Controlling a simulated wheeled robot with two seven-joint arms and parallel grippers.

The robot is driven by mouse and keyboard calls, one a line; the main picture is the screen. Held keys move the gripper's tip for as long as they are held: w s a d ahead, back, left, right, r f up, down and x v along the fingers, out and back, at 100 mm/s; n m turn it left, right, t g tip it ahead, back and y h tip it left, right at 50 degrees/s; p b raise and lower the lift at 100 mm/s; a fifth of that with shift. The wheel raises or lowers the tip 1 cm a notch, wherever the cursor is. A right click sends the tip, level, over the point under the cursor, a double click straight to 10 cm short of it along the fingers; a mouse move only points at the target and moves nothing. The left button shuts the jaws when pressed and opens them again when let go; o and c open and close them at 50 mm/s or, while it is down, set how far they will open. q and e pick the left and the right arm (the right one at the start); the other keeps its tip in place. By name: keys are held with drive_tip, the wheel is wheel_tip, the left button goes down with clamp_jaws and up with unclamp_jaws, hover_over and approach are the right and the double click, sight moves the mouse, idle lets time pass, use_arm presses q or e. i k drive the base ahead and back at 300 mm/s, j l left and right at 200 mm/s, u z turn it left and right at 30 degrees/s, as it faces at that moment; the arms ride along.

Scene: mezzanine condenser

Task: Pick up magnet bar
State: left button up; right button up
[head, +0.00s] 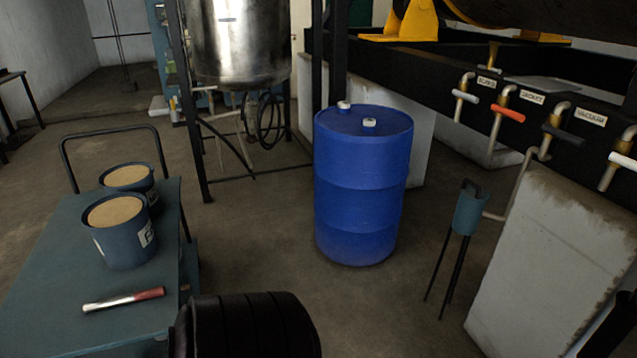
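The magnet bar (124,299) appears to be the slim silver rod with a red grip that lies on the blue-green top of a cart (52,290) at the lower left. Its red end points right, near the cart's right edge. It lies flat and nothing touches it from above. Neither of my grippers can be made out in the head view. A black, ribbed rounded shape (250,325) at the bottom centre, right of the cart, may be part of my arm.
Two blue tubs with tan contents, a nearer one (122,250) and a farther one (127,178), stand behind the bar. The cart has a dark push handle (110,134). A blue drum (362,190) stands on open floor. Labelled valves (508,107) and a concrete block (560,260) are right.

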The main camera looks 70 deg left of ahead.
sight(154, 293)
drive_tip(key=u, duration=3.6)
